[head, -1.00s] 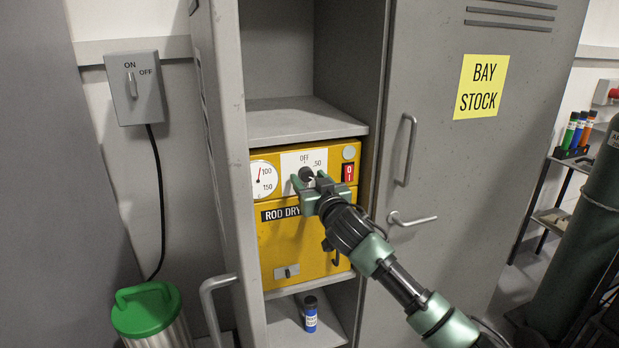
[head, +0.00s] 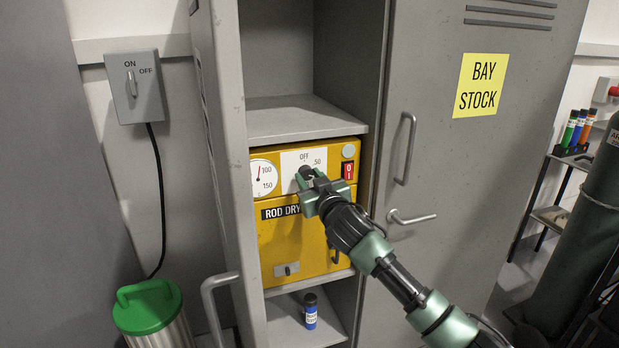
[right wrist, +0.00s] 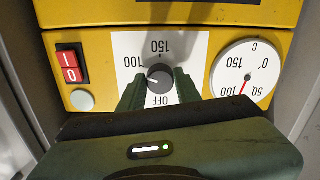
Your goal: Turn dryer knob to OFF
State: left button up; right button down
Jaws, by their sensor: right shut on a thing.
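The yellow rod dryer (head: 290,232) sits on a shelf in the open grey locker. Its dark grey round knob (right wrist: 160,77) is on a white dial plate (right wrist: 190,45), which appears upside down in the right wrist view. OFF, 100 and 150 are readable there; OFF and 50 show in the head view. My right gripper (head: 311,179) is at the knob, with its green fingers (right wrist: 159,88) on both sides, shut on it. The fingers and housing hide part of the dial and I cannot tell where the knob points. My left gripper is out of view.
A red rocker switch (right wrist: 72,66) and round gauge (right wrist: 242,70) flank the dial. The locker door (head: 430,150) stands right of the dryer. A blue-labelled bottle (head: 310,311) is on the shelf below. A wall switch box (head: 135,88) hangs at left.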

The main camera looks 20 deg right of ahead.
jog(key=n+p, duration=0.1)
jog(key=n, duration=0.4)
jog(key=shift+r+n+p, duration=0.1)
jog(key=shift+n+p, duration=0.2)
jog(key=shift+p, duration=0.1)
jog(key=n+p, duration=0.2)
jog(key=n, duration=0.3)
jog(key=shift+d+r, duration=0.1)
jog(key=n+p, duration=0.2)
jog(key=n, duration=0.4)
jog(key=shift+n, duration=0.4)
jog(key=n+p, duration=0.2)
jog(key=n, duration=0.2)
jog(key=shift+n, duration=0.3)
jog(key=c, duration=1)
grip_release()
